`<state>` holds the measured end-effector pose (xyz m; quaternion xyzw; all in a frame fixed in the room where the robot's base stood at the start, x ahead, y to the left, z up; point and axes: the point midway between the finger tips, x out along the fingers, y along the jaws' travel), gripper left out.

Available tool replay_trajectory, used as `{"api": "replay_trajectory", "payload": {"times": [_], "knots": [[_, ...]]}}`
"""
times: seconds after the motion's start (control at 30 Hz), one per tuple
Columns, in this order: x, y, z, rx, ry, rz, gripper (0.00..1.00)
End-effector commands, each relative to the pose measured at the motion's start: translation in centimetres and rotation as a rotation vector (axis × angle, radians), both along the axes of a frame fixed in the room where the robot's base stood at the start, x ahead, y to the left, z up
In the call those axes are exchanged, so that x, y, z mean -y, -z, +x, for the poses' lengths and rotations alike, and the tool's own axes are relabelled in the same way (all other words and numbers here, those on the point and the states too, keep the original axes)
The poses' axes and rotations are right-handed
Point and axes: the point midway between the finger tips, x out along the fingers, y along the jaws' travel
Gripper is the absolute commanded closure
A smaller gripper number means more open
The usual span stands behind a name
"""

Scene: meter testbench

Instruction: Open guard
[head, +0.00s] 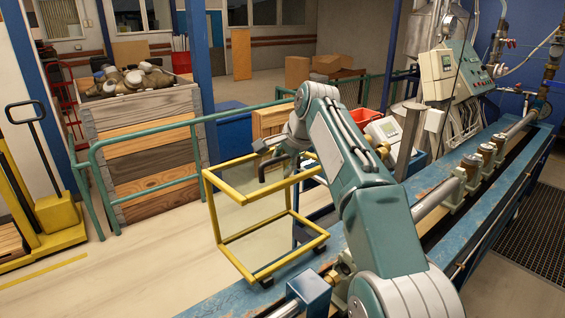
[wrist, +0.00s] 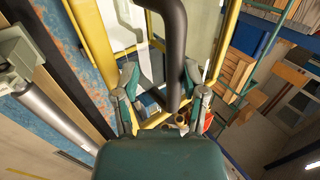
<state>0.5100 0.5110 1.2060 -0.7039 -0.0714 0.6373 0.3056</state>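The guard is a yellow frame (head: 228,207) with clear panels, at the left edge of the blue bench. Its dark handle (head: 274,172) is on the upper part of the frame. In the wrist view the handle (wrist: 174,45) is a thick, dark bent bar, and yellow guard bars (wrist: 92,45) run beside it. Contact cannot be told.
The blue bench (head: 503,205) carries a pipe with brass meters (head: 472,168) to the right. A green railing (head: 145,143) and a wooden crate (head: 150,160) stand behind left. A yellow pallet truck (head: 58,212) stands at far left. The floor (head: 140,265) left of the guard is clear.

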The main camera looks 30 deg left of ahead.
Motion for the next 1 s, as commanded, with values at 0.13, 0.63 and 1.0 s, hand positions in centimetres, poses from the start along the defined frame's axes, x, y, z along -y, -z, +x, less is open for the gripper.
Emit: {"api": "replay_trajectory", "payload": {"times": [0.13,0.63,1.0], "knots": [[0.0,0.0,0.0,0.001,0.001,0.001,0.45],[2.9,-5.2,-0.9,0.001,0.001,0.001,0.45],[3.5,-6.3,-1.2,-0.001,0.001,-0.001,0.45]]}}
